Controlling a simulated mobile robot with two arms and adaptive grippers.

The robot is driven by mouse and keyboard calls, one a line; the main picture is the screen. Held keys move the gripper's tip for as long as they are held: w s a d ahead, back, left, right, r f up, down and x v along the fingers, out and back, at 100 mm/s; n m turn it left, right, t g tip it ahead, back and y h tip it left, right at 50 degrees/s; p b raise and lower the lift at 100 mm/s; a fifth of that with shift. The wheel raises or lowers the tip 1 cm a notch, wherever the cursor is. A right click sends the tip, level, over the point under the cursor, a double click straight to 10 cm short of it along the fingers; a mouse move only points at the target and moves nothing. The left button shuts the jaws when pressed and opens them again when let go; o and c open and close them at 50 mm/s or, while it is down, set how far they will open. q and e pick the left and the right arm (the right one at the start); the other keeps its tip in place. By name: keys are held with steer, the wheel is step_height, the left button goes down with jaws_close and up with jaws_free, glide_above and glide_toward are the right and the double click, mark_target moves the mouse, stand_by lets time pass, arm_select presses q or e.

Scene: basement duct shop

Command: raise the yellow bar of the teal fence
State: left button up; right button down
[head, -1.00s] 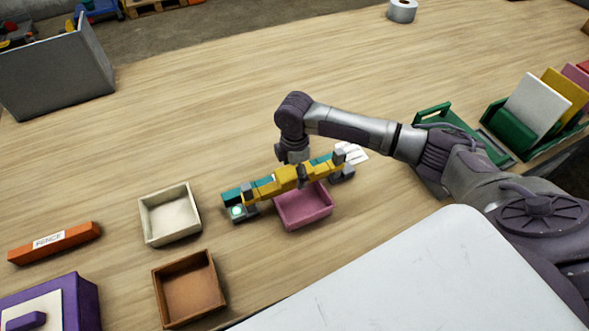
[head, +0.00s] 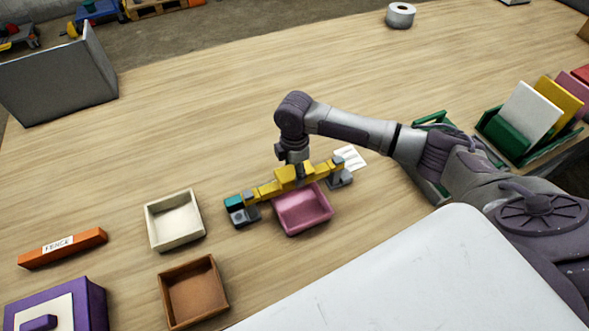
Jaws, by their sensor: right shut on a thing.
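The yellow bar (head: 265,189) of the teal fence runs slantwise across the middle of the table, with grey end blocks. Some teal of the fence (head: 234,202) shows at its left end; the rest is hidden behind the bar. My right gripper (head: 298,174) reaches down from above and is shut on the yellow bar near its middle. Its fingertips are small and partly hidden. I cannot tell exactly how high the bar stands. My left gripper is not in view.
A pink tray (head: 303,212) lies just in front of the fence. A cream tray (head: 148,225) and a brown tray (head: 166,300) stand to the left. An orange block labelled FENCE (head: 85,240) lies farther left. The table behind the fence is largely clear.

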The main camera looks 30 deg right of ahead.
steer(key=shift+w+r, duration=0.25)
steer(key=c, duration=0.7)
jaws_free()
steer(key=o, duration=0.3)
steer(key=shift+s+r, duration=0.1)
steer(key=shift+s, duration=0.1)
steer(key=shift+o, duration=0.2)
step_height(320, 180, up, 12)
